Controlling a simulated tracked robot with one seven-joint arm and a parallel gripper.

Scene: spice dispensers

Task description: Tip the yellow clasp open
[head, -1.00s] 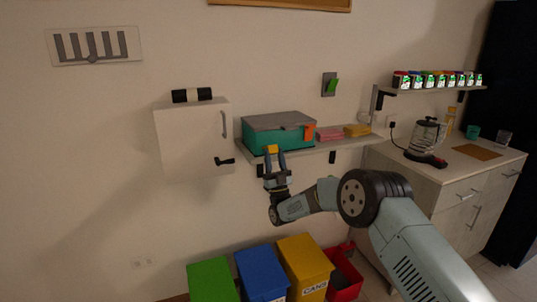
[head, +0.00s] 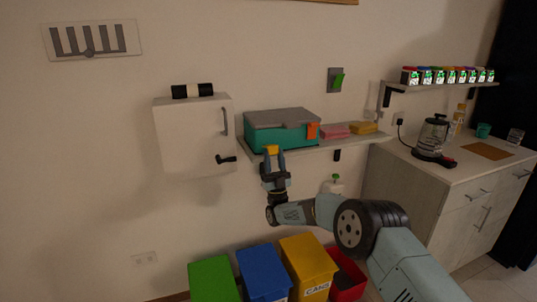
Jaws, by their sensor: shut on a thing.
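A teal box with a grey lid (head: 281,118) sits on the wall shelf, its lid closed. The yellow clasp (head: 271,150) is on the left part of the box's front, near its lower edge. An orange clasp (head: 312,131) is at the right of the front. My gripper (head: 273,158) points up at the box from below, with its fingers on either side of the yellow clasp and shut on it. The fingers hide part of the clasp, and its exact tilt is hard to tell.
The shelf (head: 358,141) also holds pink (head: 335,132) and yellow (head: 363,128) sponge-like blocks. A white wall cabinet (head: 190,137) with a dark handle is close on the left. Green, blue and yellow bins (head: 303,262) stand below.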

